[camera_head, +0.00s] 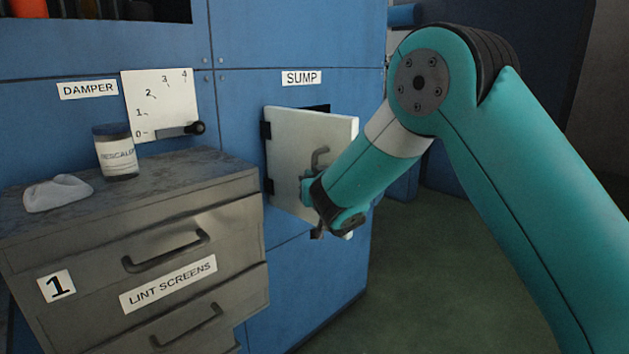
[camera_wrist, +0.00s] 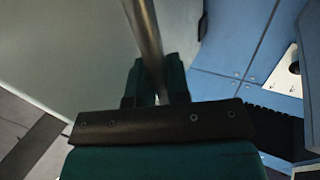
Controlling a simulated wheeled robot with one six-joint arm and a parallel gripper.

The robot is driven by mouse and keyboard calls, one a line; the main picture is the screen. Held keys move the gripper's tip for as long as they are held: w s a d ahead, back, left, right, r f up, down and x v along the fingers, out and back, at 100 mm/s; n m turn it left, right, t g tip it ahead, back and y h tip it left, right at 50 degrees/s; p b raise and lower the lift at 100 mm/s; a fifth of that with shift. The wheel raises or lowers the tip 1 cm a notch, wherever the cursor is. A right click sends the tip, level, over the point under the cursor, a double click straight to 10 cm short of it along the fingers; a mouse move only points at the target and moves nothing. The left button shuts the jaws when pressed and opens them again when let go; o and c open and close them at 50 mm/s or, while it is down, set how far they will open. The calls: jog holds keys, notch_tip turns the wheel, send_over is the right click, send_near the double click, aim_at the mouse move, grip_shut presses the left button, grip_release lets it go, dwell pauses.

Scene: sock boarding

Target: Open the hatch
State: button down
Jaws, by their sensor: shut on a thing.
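The hatch (camera_head: 292,140) is a pale panel under the SUMP label (camera_head: 301,78), hinged at its left side on the blue cabinet. It stands ajar, with a dark opening showing above its top right edge. My gripper (camera_head: 312,205) is at the front of the hatch, by its curved metal handle (camera_head: 319,158). In the wrist view the gripper (camera_wrist: 158,88) is shut on the handle bar (camera_wrist: 146,40), with the pale hatch face (camera_wrist: 60,50) behind it. The lower part of the handle is hidden by my gripper in the head view.
A grey drawer cabinet (camera_head: 190,222) marked LINT SCREENS stands at the left, close to the hatch. A labelled jar (camera_head: 117,155) and a white cloth-like lump (camera_head: 57,193) sit on it. A damper lever (camera_head: 180,130) is above. Open floor (camera_head: 430,270) lies at the right.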

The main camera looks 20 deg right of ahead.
jog(key=shift+f, duration=0.15)
jog(key=c, duration=1.1)
grip_release()
jog(key=s+b, duration=0.8)
jog(key=s, duration=0.9)
jog(key=shift+s, duration=0.3)
